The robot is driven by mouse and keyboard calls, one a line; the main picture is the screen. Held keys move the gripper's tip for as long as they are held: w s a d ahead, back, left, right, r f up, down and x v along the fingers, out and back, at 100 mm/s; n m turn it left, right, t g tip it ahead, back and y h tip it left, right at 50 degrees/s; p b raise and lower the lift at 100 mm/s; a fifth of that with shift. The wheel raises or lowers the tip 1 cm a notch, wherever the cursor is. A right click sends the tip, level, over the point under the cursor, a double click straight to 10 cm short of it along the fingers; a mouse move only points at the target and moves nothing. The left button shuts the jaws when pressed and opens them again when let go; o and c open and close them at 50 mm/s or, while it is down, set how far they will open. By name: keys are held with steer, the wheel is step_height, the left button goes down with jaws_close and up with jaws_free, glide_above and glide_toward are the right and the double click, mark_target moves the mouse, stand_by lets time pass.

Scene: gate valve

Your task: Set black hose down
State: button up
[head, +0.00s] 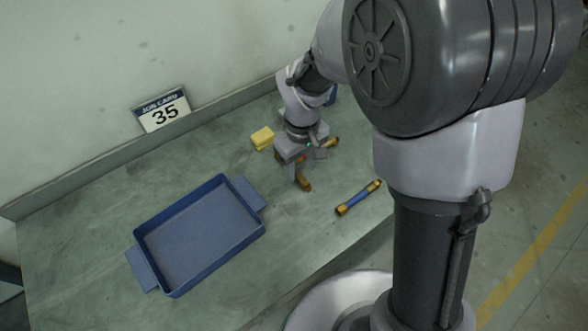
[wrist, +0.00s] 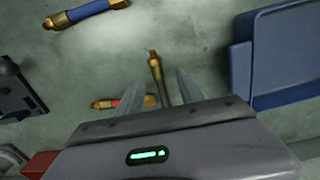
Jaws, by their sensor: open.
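The black hose (wrist: 157,72) has brass ends and shows in the wrist view between my two fingers, its lower part hidden by my gripper body. In the head view, a brass end (head: 304,183) shows just under my gripper (head: 300,165). In the wrist view my gripper (wrist: 161,84) is open, with one finger on each side of the hose and visible gaps. The hose appears to lie on the bench, though I cannot tell its exact height.
A blue tray (head: 168,292) stands empty at left on the green bench (head: 80,245). A blue hose (head: 359,198) lies near the front edge. A red hose (wrist: 108,102) lies close to my fingers.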

mark_target(301, 177)
steer(key=f+b, duration=0.2)
steer(key=f, duration=0.3)
steer(key=shift+w+d+f+b, duration=0.15)
steer(key=shift+w+f+b, duration=0.05)
steer(key=shift+w+b, duration=0.2)
steer(key=shift+r, duration=0.15)
jaws_close()
